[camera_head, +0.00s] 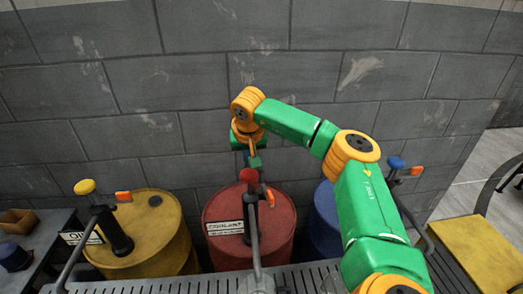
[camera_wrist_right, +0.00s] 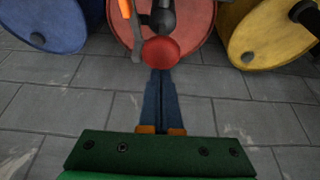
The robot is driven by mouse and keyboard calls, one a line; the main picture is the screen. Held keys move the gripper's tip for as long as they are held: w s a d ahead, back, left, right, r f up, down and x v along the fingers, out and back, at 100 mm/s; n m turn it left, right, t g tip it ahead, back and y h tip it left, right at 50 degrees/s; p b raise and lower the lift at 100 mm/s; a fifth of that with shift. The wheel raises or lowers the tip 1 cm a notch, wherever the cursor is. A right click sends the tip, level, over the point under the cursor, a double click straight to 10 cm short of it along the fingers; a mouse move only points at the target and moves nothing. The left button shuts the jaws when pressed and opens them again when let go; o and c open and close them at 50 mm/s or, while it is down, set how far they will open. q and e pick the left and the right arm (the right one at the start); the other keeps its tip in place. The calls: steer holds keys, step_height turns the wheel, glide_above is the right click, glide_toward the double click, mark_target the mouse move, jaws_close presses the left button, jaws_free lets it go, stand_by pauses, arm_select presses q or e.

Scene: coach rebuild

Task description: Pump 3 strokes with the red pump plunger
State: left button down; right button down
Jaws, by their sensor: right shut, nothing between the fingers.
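The red pump plunger knob (camera_head: 249,176) tops the pump on the red drum (camera_head: 275,212), whose label appears to read COOLANT. In the right wrist view the round red knob (camera_wrist_right: 161,50) is just beyond my fingertips. My right gripper (camera_head: 254,163) is shut and empty, pointing down close above the knob. Its closed fingers also show in the right wrist view (camera_wrist_right: 161,74). I cannot tell whether the tips touch the knob. The plunger's rod is mostly hidden below the knob. My left gripper is not in view.
A yellow drum (camera_head: 153,222) with a yellow-knobbed pump (camera_head: 85,187) stands left. A blue drum (camera_head: 325,212), partly behind my right arm, stands right, with a blue knob (camera_head: 396,162) nearby. A slatted metal surface (camera_head: 200,282) lies in front; a grey block wall (camera_head: 190,90) is behind.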

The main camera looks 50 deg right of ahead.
mark_target(250, 177)
steer(key=shift+f, duration=0.1)
steer(key=shift+s+a+f+b, duration=0.1)
steer(key=shift+f+b, duration=1.65)
steer(key=shift+f, duration=1.7)
step_height(250, 177, up, 7)
steer(key=p, duration=0.7)
steer(key=shift+f, duration=0.2)
